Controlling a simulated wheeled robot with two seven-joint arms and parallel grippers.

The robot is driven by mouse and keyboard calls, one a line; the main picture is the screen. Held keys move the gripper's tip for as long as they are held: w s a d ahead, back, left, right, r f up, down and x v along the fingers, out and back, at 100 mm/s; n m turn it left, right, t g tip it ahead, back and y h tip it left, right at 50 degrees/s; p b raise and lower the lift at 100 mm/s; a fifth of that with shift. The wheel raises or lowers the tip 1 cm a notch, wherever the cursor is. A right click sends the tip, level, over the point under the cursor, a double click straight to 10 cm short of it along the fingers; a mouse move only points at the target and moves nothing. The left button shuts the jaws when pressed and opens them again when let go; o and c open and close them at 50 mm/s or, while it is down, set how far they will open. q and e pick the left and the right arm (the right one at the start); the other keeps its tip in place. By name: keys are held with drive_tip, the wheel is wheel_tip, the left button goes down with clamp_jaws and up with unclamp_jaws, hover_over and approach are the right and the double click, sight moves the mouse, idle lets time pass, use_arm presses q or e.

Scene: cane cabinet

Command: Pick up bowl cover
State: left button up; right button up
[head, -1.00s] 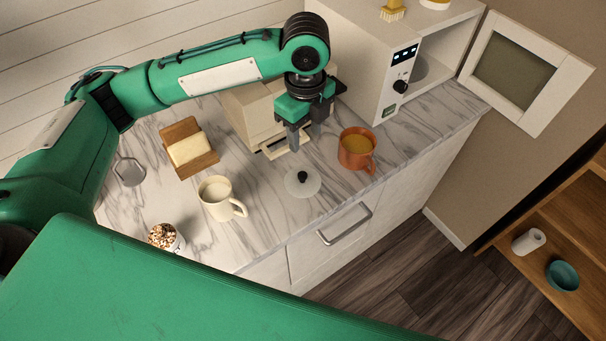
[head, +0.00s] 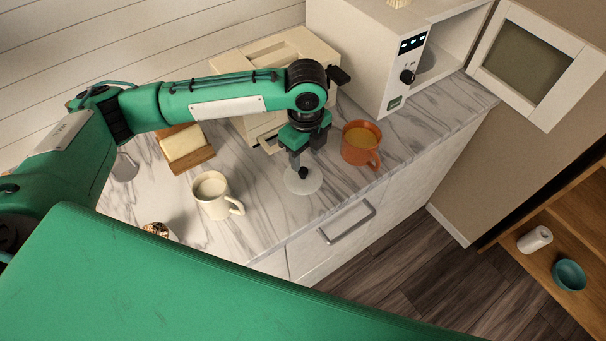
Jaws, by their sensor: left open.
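The bowl cover (head: 306,186) is a pale, see-through disc with a black knob (head: 303,173) in its middle. It lies on the marble counter, between the white mug and the orange mug. My left gripper (head: 305,165) points down at the knob from above, its fingertips at about the knob's height or just above it. The jaws are open, and a finger partly hides the knob; I cannot tell whether they touch it. My right gripper is not in view.
An orange mug (head: 353,152) stands close on the right of my gripper and a white mug (head: 212,203) on the left. A beige appliance (head: 317,50) is behind. A microwave (head: 360,62) with its door (head: 530,60) open stands at the back right. Several counter patches are clear.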

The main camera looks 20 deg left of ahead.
sight(302, 169)
use_arm(q)
drive_tip(key=shift+s+a+f, duration=0.1)
drive_tip(key=shift+f, duration=0.25)
drive_tip(key=f, duration=0.1)
drive_tip(key=f+p, duration=0.1)
drive_tip(key=f, duration=0.1)
drive_tip(key=shift+a+f+p, duration=0.3)
drive_tip(key=shift+f, duration=0.45)
drive_tip(key=shift+c, duration=0.2)
clamp_jaws()
